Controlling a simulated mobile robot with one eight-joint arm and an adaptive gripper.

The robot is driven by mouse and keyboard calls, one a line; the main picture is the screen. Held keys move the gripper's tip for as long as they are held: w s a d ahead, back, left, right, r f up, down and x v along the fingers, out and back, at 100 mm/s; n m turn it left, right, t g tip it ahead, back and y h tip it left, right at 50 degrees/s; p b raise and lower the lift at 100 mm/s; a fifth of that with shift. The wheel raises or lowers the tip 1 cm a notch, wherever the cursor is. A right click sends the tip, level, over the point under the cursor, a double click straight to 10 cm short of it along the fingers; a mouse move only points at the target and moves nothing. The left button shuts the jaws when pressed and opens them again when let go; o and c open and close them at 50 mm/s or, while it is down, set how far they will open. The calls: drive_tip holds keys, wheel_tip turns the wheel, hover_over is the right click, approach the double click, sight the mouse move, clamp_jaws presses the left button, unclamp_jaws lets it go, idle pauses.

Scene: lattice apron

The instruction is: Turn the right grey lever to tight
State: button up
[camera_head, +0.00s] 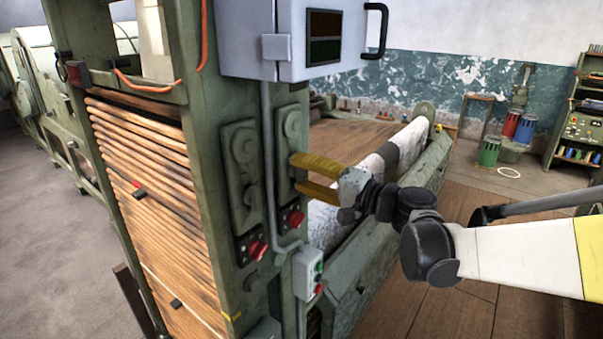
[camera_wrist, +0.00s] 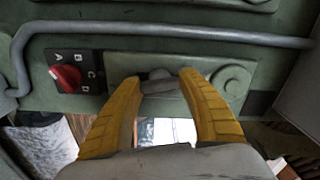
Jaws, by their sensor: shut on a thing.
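The right grey lever (camera_wrist: 160,82) shows in the wrist view as a short dark grey bar between my fingertips, on a green plate (camera_wrist: 130,65) with a round boss at its right end. My gripper (camera_head: 296,176) has yellow fingers and reaches from the right to the right-hand plate on the green machine post. In the wrist view my gripper (camera_wrist: 163,88) is shut on the lever, one finger on each side. In the head view the fingers hide the lever. No marking for tight can be read. A similar left plate (camera_head: 241,165) stands on the post's nearer face.
A red knob (camera_wrist: 66,77) with letters A to D sits beside the lever plate. A grey conduit (camera_head: 268,170) runs down the post to a switch box (camera_head: 308,273). A grey cabinet (camera_head: 290,40) overhangs above. A roller and trough lie behind my gripper.

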drive_tip(key=shift+m, duration=1.3)
drive_tip(key=o, duration=1.2)
drive_tip(key=v, duration=1.2)
